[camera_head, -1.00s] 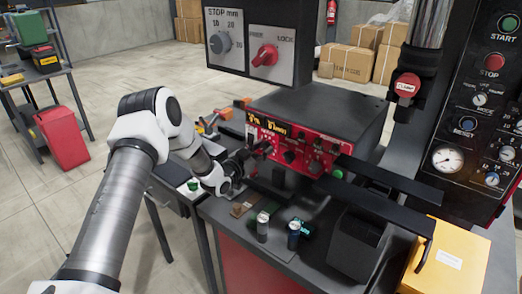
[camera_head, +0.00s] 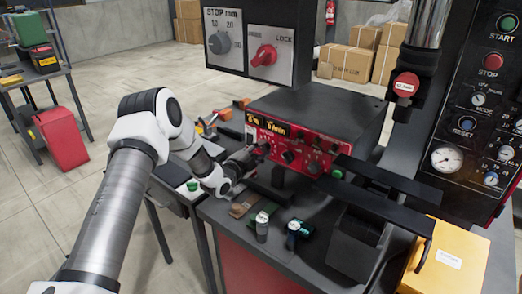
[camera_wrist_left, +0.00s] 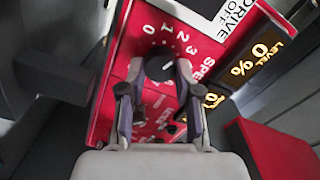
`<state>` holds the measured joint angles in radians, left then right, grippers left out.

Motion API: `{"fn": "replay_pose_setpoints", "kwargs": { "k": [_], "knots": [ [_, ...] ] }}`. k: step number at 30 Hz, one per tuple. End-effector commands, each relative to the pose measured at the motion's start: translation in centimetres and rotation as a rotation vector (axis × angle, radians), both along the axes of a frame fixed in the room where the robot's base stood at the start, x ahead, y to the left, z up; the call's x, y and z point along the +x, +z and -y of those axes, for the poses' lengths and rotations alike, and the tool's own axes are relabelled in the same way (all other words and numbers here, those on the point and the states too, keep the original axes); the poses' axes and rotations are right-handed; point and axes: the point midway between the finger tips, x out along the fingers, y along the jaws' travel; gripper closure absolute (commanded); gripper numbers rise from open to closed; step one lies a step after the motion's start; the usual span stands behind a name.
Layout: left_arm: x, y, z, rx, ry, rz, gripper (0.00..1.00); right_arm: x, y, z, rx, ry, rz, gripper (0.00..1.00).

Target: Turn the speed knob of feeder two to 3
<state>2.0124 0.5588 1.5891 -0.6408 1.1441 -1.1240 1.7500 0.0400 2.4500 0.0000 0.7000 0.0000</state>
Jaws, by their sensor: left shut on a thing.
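The red control box (camera_head: 310,122) of the feeder stands on the bench, its knobs facing me. My left gripper (camera_head: 262,150) reaches its front panel from the left. In the left wrist view, my left gripper (camera_wrist_left: 154,86) is shut on the dark speed knob (camera_wrist_left: 160,66), one finger on each side. White figures 0, 1, 2 and 3 curve around the knob's far side, beside the partly visible word SPEED (camera_wrist_left: 204,70). I cannot clearly tell which figure the knob points at. The right gripper does not show.
Lit amber displays (camera_wrist_left: 256,58) sit beside the knob, one reading 0 %. Other knobs (camera_head: 289,156) are close by on the panel. Small cans (camera_head: 262,227) stand on the bench in front. A sign panel with a red FREE/LOCK switch (camera_head: 263,55) hangs above.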

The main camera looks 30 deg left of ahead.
Motion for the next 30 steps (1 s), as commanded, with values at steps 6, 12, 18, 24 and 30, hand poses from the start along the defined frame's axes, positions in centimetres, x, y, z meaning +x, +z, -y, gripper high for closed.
{"fn": "replay_pose_setpoints", "kwargs": {
  "k": [6, 12, 18, 24, 30],
  "knots": [
    [0.08, 0.17, -0.05, 0.185, 0.002, 0.018, 1.00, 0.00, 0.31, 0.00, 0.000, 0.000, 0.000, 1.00],
    [0.09, 0.17, -0.06, 0.315, 0.003, 0.029, 1.00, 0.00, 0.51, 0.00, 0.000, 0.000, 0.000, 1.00],
    [0.12, 0.17, -0.07, 0.390, 0.003, 0.036, 1.00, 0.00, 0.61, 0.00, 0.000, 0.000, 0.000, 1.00],
    [0.13, 0.20, -0.08, 0.420, 0.004, 0.039, 1.00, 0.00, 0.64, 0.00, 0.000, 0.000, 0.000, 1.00],
    [0.14, 0.23, -0.09, 0.423, 0.004, 0.040, 1.00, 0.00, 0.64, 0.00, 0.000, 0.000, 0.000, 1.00]
  ]
}}
